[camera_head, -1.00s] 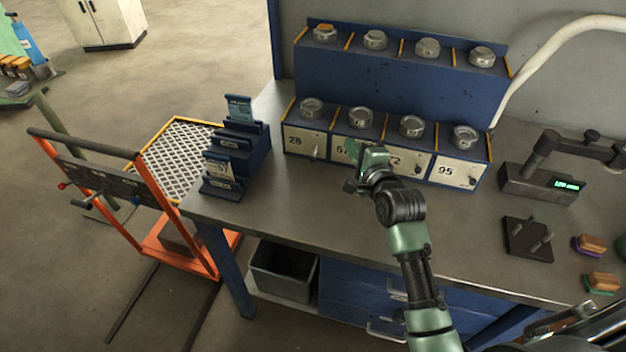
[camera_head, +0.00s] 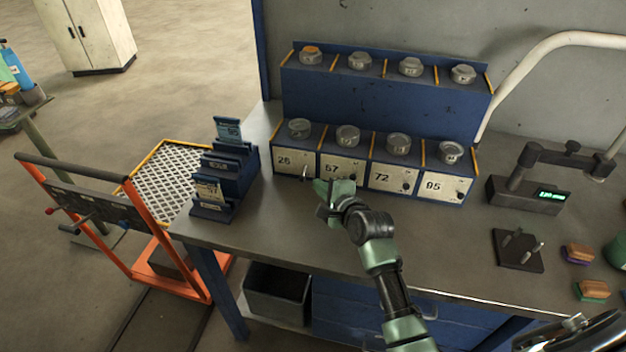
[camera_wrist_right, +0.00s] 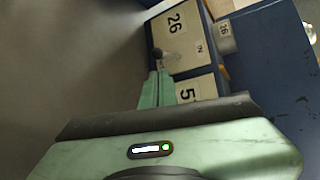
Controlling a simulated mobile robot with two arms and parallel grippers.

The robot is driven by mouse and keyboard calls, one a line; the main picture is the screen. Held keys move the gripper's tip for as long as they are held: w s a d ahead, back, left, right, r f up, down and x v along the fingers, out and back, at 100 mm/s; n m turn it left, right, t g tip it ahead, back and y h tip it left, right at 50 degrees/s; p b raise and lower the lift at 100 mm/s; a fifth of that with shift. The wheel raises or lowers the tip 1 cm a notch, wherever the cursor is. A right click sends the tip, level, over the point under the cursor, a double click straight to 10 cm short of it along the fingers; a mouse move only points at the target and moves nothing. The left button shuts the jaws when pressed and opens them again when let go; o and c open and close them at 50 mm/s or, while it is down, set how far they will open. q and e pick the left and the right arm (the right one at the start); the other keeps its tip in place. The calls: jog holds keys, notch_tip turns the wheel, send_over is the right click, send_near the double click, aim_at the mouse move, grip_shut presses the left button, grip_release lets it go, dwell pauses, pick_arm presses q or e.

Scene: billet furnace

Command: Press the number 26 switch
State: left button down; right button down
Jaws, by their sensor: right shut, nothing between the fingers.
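The panel numbered 26 (camera_head: 292,162) is the leftmost on the front of the lower blue rack on the bench. Its switch, a small lever (camera_head: 305,174), sticks out at the lower right of that panel. In the right wrist view the 26 panel (camera_wrist_right: 183,27) is turned on its side, and the dark-tipped lever (camera_wrist_right: 158,53) lies just beyond the fingertips. My right gripper (camera_head: 322,188) is shut and empty, in front of and slightly right of the lever, below the 57 panel. I cannot tell whether the fingertips touch the lever. My left gripper is not in view.
Panels 57 (camera_head: 338,166), 72 (camera_head: 392,178) and 95 (camera_head: 446,188) continue to the right, each with a knob above. A blue card holder (camera_head: 225,170) stands left of the rack. A clamp-like device with a green display (camera_head: 550,195) stands at right.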

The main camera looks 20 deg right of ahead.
aim_at(304, 173)
jog(key=shift+x, duration=2.3)
